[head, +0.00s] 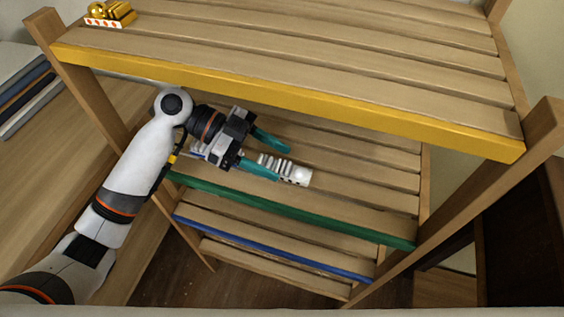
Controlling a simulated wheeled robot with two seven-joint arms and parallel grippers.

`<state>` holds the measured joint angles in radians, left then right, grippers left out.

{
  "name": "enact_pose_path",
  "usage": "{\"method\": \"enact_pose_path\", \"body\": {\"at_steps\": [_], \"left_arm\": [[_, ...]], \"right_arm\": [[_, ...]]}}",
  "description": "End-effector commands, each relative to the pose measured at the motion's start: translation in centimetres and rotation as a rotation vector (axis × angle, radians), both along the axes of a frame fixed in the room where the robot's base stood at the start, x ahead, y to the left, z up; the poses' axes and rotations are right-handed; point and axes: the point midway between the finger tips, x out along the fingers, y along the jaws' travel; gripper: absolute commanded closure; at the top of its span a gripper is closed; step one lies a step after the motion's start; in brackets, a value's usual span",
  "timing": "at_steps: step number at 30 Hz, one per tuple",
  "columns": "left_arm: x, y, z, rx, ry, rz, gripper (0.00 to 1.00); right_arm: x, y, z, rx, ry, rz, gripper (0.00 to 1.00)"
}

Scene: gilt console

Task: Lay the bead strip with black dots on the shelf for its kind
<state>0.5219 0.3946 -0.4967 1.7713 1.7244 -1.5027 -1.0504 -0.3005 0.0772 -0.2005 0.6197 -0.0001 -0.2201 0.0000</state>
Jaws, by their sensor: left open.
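A white bead strip (297,175) shows at the green-edged shelf, just past my left gripper's fingertips. Dark gaps or marks show along it, but they are too small to tell clearly as black dots. My left gripper (278,160) is open, its two teal fingers reaching in over the green-edged shelf (350,229). The lower finger overlaps the strip's near part in the picture; I cannot tell whether they touch. My right gripper is not in view.
A blue-edged shelf (270,248) is below. Stacked dark and grey items (25,95) lie at left.

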Motion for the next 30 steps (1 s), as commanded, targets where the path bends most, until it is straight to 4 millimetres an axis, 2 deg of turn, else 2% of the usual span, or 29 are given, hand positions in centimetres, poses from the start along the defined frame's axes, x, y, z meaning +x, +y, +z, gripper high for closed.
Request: {"method": "enact_pose_path", "body": {"at_steps": [3,9,30], "left_arm": [[0.7,1.9,0.6,0.002,-0.003,0.002,0.48],[1.3,3.8,1.6,0.001,0.000,0.000,0.48],[1.3,4.1,1.8,0.000,0.001,-0.001,0.48]], "right_arm": [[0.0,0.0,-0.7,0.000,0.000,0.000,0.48],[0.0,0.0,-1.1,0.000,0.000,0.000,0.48],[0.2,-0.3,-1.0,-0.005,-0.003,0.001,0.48]]}}
